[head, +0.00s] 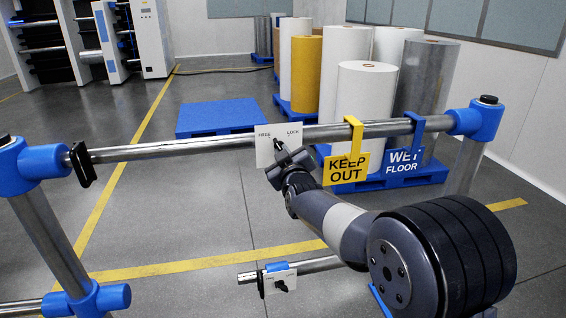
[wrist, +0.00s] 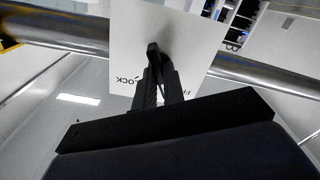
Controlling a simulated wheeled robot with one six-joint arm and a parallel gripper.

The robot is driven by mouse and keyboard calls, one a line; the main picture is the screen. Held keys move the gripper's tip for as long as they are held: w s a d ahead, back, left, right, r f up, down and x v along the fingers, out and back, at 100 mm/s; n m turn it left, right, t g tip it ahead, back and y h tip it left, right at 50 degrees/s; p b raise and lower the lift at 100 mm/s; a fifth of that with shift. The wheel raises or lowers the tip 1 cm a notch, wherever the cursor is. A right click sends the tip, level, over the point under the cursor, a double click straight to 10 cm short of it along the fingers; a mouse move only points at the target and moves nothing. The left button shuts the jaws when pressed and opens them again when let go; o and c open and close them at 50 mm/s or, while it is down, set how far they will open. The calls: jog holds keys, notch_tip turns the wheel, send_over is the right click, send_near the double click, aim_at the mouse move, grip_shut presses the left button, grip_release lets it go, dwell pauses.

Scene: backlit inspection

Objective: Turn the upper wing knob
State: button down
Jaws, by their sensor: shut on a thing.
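The upper wing knob (head: 277,142) is small and black, on a white plate (head: 264,153) marked FREE at left and LOCK at right. The plate sits on the upper rail. My gripper (head: 284,153) is in front of the plate, its fingers shut on the knob, hiding part of it. In the wrist view the knob (wrist: 153,49) stands between my dark fingertips (wrist: 159,72), against the white plate (wrist: 180,30). The knob's top appears to lean slightly left in the head view; its exact angle is hard to tell.
A lower wing knob (head: 281,286) is on the lower rail. A yellow KEEP OUT sign (head: 346,168) hangs close to the right of the plate, with a blue WET FLOOR sign (head: 404,160) beyond it. A black clamp (head: 82,164) is at the rail's left.

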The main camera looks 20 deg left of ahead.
jog(key=shift+m+b, duration=4.9)
jog(key=shift+m, duration=2.5)
jog(key=c, duration=1.5)
grip_release()
jog(key=shift+s, duration=0.1)
jog(key=b+v, duration=0.1)
jog(key=v, duration=0.9)
jog(key=shift+s+d+b, duration=0.2)
jog(key=shift+d+b, duration=0.05)
jog(key=shift+b, duration=0.05)
